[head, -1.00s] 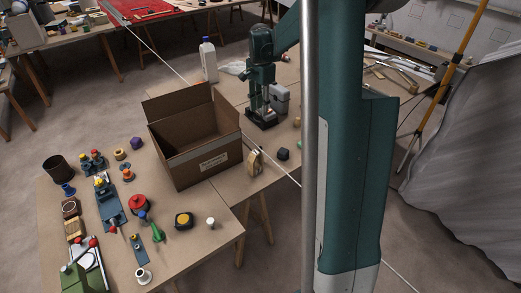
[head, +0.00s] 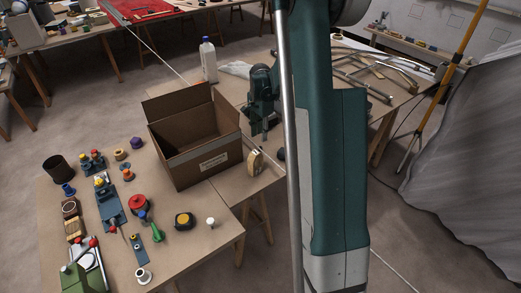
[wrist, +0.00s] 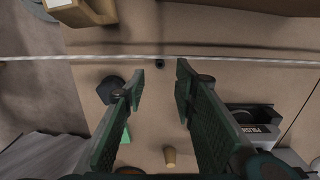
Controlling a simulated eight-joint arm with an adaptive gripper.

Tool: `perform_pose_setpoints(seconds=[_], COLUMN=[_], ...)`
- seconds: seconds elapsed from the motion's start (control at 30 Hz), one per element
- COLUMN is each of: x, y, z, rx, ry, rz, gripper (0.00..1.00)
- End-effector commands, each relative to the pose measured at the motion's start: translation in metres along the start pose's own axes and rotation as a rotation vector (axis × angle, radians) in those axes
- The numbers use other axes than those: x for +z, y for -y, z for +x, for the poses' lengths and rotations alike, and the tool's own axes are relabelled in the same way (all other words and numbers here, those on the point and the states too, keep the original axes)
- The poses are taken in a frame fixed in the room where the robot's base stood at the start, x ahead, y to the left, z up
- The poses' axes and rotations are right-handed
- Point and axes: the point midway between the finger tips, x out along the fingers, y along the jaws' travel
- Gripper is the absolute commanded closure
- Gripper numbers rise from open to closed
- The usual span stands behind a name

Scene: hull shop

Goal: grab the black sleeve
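A small black sleeve (wrist: 160,63), round and dark, shows in the wrist view beyond the gap between my fingertips, close to a pale line. I do not make it out in the head view, where my gripper covers that part of the table. My gripper (wrist: 159,80) is open and empty, with its two green fingers either side of the gap. In the head view my gripper (head: 265,132) hangs over the table right of the cardboard box.
A dark block (wrist: 110,90) lies left of the fingers. A tan cork-like piece (wrist: 170,157) and a grey box (wrist: 254,128) are nearby. A white bottle (head: 208,62) stands behind.

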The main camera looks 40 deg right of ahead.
Motion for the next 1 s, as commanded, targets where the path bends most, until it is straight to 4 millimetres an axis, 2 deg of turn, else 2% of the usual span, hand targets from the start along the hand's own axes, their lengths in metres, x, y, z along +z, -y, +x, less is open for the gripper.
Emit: perform_pose_setpoints(seconds=[0.4, 0.77, 1.0], x=[0.000, 0.000, 0.000], y=[0.000, 0.000, 0.000], z=[0.025, 0.026, 0.042], rx=[0.000, 0.000, 0.000], ry=[0.000, 0.000, 0.000], rz=[0.000, 0.000, 0.000], gripper=[0.72, 0.72, 0.72])
